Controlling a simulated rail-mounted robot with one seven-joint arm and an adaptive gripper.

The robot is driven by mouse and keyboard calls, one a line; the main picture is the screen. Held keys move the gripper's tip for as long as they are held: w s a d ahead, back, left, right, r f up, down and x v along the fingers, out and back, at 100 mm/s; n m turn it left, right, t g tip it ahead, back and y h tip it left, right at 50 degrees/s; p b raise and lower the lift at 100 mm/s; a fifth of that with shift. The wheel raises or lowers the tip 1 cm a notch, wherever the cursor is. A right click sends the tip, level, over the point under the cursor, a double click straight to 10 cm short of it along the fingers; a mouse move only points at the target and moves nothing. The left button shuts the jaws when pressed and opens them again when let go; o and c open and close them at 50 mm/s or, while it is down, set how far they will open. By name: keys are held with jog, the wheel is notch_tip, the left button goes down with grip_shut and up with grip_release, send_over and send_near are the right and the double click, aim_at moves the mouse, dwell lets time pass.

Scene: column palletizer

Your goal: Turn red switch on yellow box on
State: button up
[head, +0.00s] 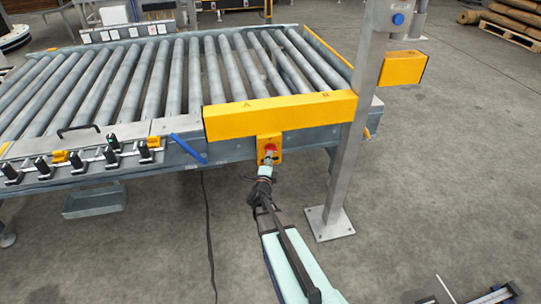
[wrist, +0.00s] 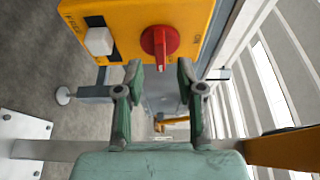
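The yellow box (head: 262,141) is mounted on the front side of the roller conveyor, below a long yellow bar. In the wrist view the yellow box (wrist: 203,14) fills the upper middle. Its red switch (wrist: 160,42) is a round knob with a raised grip. The switch also shows small in the head view (head: 270,149). Nothing is between the fingers, and the knob appears clear of both fingertips.
The yellow bar (head: 280,115) runs above the box. A grey post (head: 350,140) stands to its right on a floor plate. Black clamps (head: 112,143) and a blue handle (head: 187,148) lie along the conveyor edge at left.

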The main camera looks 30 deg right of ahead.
jog(key=shift+x, duration=1.85)
jog(key=shift+c, duration=0.3)
grip_shut()
jog(key=shift+f+b, duration=0.15)
jog(key=shift+b, duration=0.35)
jog(key=shift+s+d+f+n+t+y+b, duration=0.1)
jog(key=shift+n+t+y+b, duration=0.9)
jog(key=shift+n+b, duration=2.2)
jog(key=shift+d+f+n+t+y+b, duration=0.15)
jog(key=shift+n+t+y+b, duration=0.4)
jog(key=shift+n+t+b, duration=2.5)
jog(key=shift+d+n+g+y+b, duration=0.2)
jog(key=shift+n+y+b, duration=1.05)
jog(key=shift+n, duration=3.6)
jog(key=shift+a+n+h+b, duration=0.1)
jog(key=shift+n+h+b, duration=0.2)
jog(key=shift+b, duration=0.15)
